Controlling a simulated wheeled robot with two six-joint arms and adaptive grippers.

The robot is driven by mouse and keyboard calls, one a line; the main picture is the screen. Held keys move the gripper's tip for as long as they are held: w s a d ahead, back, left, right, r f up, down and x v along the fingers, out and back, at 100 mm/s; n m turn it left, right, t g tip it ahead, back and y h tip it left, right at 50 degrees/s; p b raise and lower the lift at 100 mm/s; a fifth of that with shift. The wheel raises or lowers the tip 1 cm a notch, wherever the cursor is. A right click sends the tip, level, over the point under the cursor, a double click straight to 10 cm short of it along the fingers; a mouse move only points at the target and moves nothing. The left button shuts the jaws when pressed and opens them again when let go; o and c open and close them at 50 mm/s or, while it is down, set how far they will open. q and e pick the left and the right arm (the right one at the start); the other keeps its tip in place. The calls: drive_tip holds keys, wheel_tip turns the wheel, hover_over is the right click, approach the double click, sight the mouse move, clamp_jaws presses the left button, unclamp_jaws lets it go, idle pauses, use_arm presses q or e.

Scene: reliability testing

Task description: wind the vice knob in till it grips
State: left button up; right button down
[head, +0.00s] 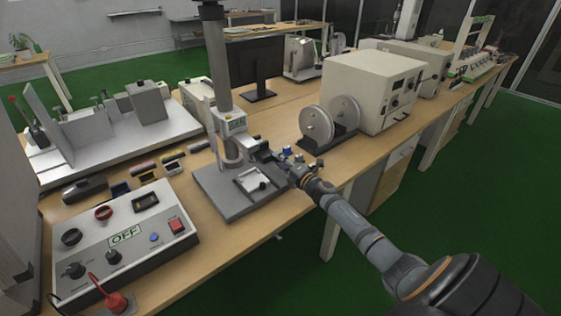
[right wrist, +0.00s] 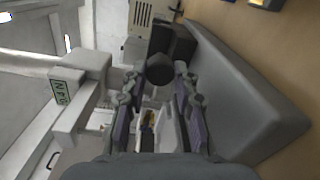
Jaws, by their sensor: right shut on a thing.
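My right gripper (head: 277,157) reaches in from the right at the tester stand with the green display. In the right wrist view its two fingers (right wrist: 159,85) are shut on a round black knob (right wrist: 159,68), one finger on each side. I take this knob to be the vice knob. A dark block (right wrist: 179,42) lies just behind it, and shows in the head view as a black block (head: 257,149) by the stand. Whether the vice jaws touch anything is hidden. My left gripper is not in view.
The stand's grey base (head: 215,188) carries a pale tray (head: 247,175) with a small black part. A control box (head: 125,235) reading OFF stands at the front left. Two grey reels (head: 317,128) and a beige instrument (head: 365,85) stand to the right. Small coloured parts lie behind the control box.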

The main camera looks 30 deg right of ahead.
drive_tip(key=c, duration=1)
unclamp_jaws()
